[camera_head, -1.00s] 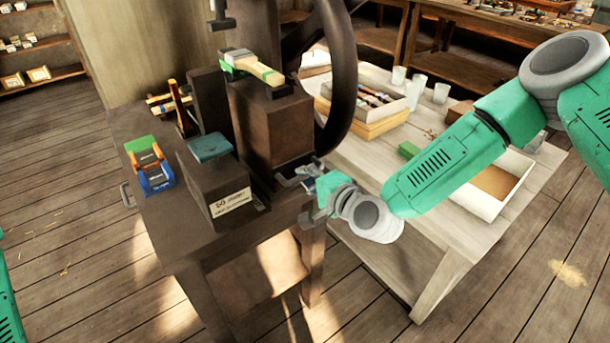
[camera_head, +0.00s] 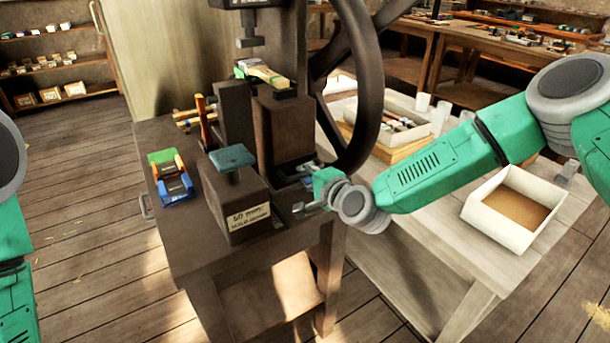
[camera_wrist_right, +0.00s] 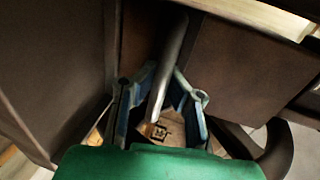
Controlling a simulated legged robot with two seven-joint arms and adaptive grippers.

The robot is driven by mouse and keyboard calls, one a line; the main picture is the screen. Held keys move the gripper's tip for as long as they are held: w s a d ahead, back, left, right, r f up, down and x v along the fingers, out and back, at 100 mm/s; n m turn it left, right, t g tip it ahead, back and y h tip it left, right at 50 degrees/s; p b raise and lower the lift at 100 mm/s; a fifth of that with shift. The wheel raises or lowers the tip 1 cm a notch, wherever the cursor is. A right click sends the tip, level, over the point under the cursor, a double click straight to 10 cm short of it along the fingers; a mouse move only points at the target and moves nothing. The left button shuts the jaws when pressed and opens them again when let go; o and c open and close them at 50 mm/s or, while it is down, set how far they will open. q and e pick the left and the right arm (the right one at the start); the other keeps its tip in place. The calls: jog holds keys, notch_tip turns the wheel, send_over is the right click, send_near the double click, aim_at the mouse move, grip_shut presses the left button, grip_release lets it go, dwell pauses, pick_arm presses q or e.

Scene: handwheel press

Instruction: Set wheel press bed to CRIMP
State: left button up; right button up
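The dark press stands on a brown bench (camera_head: 190,255), with its large black handwheel (camera_head: 372,90) on the right side. Its ram (camera_head: 246,30) hangs above a tall dark block (camera_head: 285,130) that carries a green and wooden piece (camera_head: 262,73). My right gripper (camera_head: 300,195) is low at the block's right front, below the wheel. In the right wrist view its blue-grey fingers (camera_wrist_right: 162,85) stand apart on either side of a grey metal lever (camera_wrist_right: 168,75). Contact is unclear. A pale plate with a dark square mark (camera_wrist_right: 172,130) lies beneath. No CRIMP lettering is readable. My left gripper is out of view.
A dark box with a teal-topped knob (camera_head: 232,160) and a small label stands in front of the press. A blue, green and orange item (camera_head: 170,178) lies at its left. A pale table (camera_head: 420,235) with an open white tray (camera_head: 490,225) stands right.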

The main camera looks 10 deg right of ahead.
jog(key=o, duration=0.5)
jog(key=shift+w+d+f, duration=0.15)
jog(key=shift+c, duration=0.2)
jog(key=shift+s, duration=0.2)
jog(key=v, duration=1.1)
jog(key=shift+s+d, duration=0.2)
jog(key=shift+s, duration=0.1)
jog(key=s+a+f+n+g, duration=0.2)
jog(key=s+f+n+g, duration=0.5)
jog(key=s+f, duration=0.95)
jog(key=s+d+f+n+g+h, duration=0.2)
jog(key=s+d+f+n+g, duration=0.1)
jog(key=s+d, duration=0.3)
jog(key=s+d+f+n+g+h, duration=0.3)
jog(key=s+d, duration=0.3)
jog(key=s, duration=0.5)
jog(key=shift+s+d+f+n+g, duration=0.3)
jog(key=shift+f+n+g, duration=0.25)
jog(key=shift+n, duration=0.25)
